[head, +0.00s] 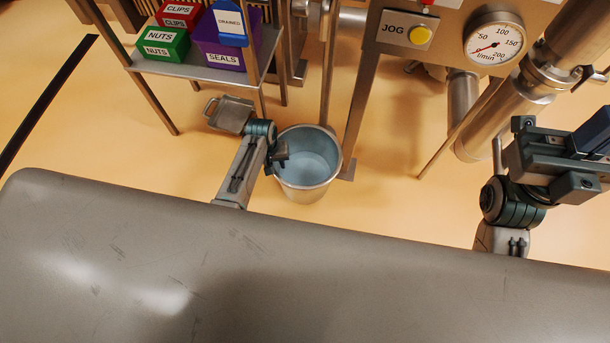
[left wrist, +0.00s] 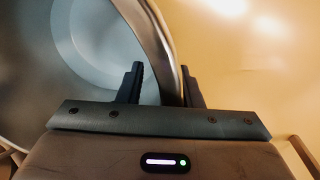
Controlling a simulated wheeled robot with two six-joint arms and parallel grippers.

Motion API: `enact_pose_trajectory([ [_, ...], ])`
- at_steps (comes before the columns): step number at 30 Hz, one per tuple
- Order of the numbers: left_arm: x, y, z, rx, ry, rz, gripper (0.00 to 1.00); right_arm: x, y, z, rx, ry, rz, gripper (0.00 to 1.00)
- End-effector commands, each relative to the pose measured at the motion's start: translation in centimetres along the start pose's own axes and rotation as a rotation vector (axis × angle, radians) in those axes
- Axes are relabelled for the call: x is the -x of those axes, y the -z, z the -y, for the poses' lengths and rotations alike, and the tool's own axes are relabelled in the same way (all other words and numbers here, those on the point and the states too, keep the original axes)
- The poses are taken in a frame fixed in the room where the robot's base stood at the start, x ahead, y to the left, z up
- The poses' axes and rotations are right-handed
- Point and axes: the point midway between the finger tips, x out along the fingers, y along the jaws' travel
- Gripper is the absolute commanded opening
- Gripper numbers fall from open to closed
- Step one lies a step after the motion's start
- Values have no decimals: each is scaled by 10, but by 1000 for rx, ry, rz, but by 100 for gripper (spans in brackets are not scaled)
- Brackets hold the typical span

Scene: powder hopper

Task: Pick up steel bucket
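The steel bucket (head: 308,180) stands upright on the floor in the head view, below the machine, open at the top and with a pale bluish inside. My left gripper (head: 281,155) is at the left part of its rim. In the left wrist view, the bucket (left wrist: 95,45) fills the upper left. The fingers of my left gripper (left wrist: 163,85) are apart, one over the inside of the bucket and one outside, with the rim passing between them, nearer the outer finger. My right gripper (head: 550,155) is at the far right, away from the bucket; its finger opening is unclear.
A shelf (head: 185,70) at upper left holds labelled bins, including a green one (head: 162,43) and a purple one (head: 222,50). Machine legs (head: 362,100) stand close behind the bucket. A JOG panel (head: 406,30) and a gauge (head: 494,43) are at upper right.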

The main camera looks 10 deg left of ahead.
Motion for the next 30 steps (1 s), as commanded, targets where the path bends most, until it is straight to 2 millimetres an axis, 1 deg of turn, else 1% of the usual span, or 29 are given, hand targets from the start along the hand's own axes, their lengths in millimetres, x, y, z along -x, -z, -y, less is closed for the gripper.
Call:
enact_pose_trajectory([
  [4,1,0,0,0,0,0,32,-4,2,0,0,0,-7,0],
  [9,1,0,0,0,0,0,0,-3,2,0,0,0,-5,0],
  [30,1,0,0,0,0,1,0,-1,2,0,-1,1,-2,0],
])
